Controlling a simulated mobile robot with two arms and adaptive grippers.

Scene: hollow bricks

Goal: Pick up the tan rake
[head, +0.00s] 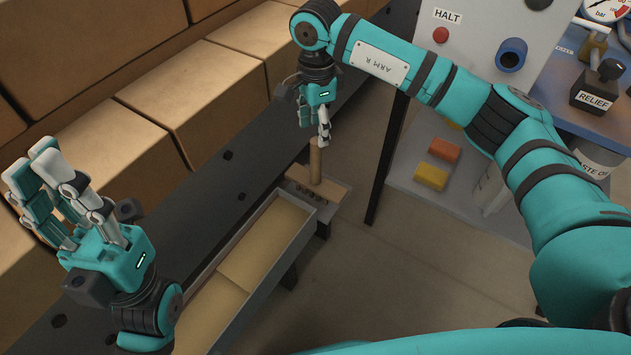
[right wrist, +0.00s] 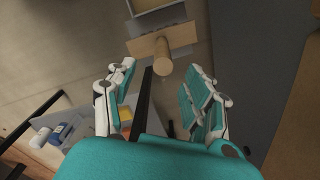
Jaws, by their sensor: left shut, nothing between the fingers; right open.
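The tan rake (head: 316,165) stands just past the far end of a grey tray, with its round handle upright and its flat board at the bottom. In the right wrist view the rake's handle (right wrist: 163,60) points toward the camera, between and beyond the fingertips. My right gripper (head: 315,128) is open and points down, just above the handle's top. Its spread fingers also show in the right wrist view (right wrist: 157,78), with nothing between them. My left gripper (head: 32,162) is shut and empty, raised at the left, well away from the rake.
A long grey tray (head: 300,240) with tan fill lies in front of the rake. Large tan bricks (head: 130,150) line the dark conveyor-like rail behind. At right stand a HALT panel (head: 470,50), a blue bench with a RELIEF block (head: 597,97), and orange (head: 444,149) and yellow (head: 431,176) blocks.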

